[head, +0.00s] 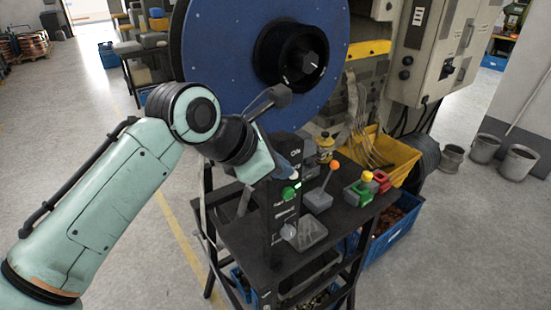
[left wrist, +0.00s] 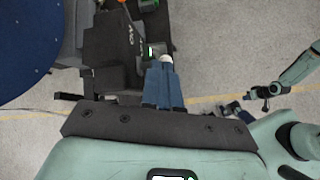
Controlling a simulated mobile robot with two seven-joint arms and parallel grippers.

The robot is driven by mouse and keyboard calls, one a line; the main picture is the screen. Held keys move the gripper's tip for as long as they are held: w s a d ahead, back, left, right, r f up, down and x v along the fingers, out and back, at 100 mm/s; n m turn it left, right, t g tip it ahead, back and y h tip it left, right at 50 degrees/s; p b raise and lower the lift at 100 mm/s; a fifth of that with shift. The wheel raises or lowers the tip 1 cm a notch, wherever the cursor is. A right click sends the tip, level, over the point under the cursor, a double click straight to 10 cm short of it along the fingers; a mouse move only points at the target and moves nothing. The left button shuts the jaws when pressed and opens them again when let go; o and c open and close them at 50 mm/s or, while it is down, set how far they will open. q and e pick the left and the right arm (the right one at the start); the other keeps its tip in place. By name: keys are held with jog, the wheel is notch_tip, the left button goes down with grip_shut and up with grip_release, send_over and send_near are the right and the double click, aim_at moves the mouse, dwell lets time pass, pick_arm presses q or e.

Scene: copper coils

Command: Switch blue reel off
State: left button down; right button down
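The blue reel (head: 225,50) is a large upright disc with a black hub, at the top middle of the head view. Its edge shows at the left of the left wrist view (left wrist: 30,40). A black control post (head: 283,217) stands in front of it, with a green knob (head: 289,193) on its face. My left gripper (head: 290,174) is at the upper part of this post. In the left wrist view its two blue fingers (left wrist: 165,62) are side by side, with a small white piece (left wrist: 167,58) at their tips. Whether they touch it is unclear.
Open floor (head: 160,270) lies left.

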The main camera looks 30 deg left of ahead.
pick_arm(q)
jog(key=shift+s+d+f+m+t+y, duration=0.2)
jog(key=shift+f+m+t+y, duration=0.15)
jog(key=shift+y, duration=0.35)
pick_arm(e)
jog(key=shift+s+f, duration=0.3)
pick_arm(q)
jog(key=shift+w, duration=0.15)
pick_arm(e)
jog(key=shift+w, duration=0.15)
pick_arm(q)
jog(key=shift+r+p, duration=0.5)
jog(key=shift+r, duration=0.35)
pick_arm(e)
jog(key=shift+w+r, duration=0.7)
jog(key=shift+r, duration=0.2)
pick_arm(q)
jog(key=shift+a, duration=0.1)
